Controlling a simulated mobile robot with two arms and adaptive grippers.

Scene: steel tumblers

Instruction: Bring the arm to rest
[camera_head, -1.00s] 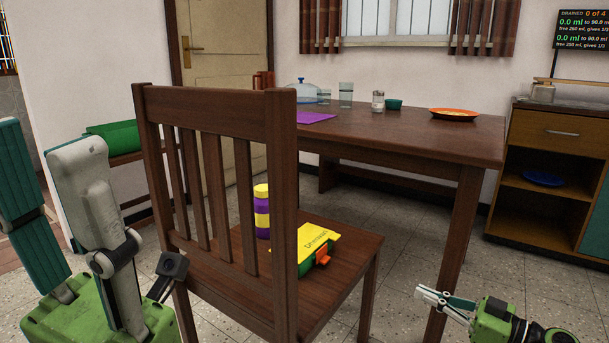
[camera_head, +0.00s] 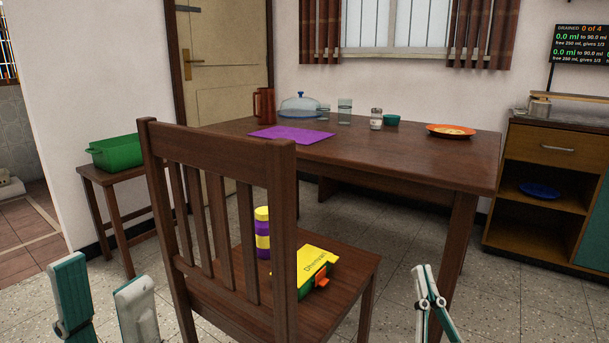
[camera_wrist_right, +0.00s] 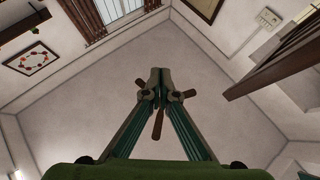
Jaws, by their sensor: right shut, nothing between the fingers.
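My left gripper (camera_head: 103,290) rises at the lower left of the head view. Its two fingers stand upright with a wide gap and nothing between them. My right gripper (camera_head: 428,285) points up at the bottom right of the head view, in front of the table, with its fingers together. The right wrist view shows the same gripper (camera_wrist_right: 159,85), shut and empty, against the ceiling. Neither gripper touches anything that I can see.
A wooden chair (camera_head: 220,140) stands between my grippers, with a yellow-topped box (camera_head: 315,265) and a purple-yellow container (camera_head: 262,228) on its seat. The table (camera_head: 400,160) is behind. A green basin (camera_head: 115,152) sits on a side bench at left.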

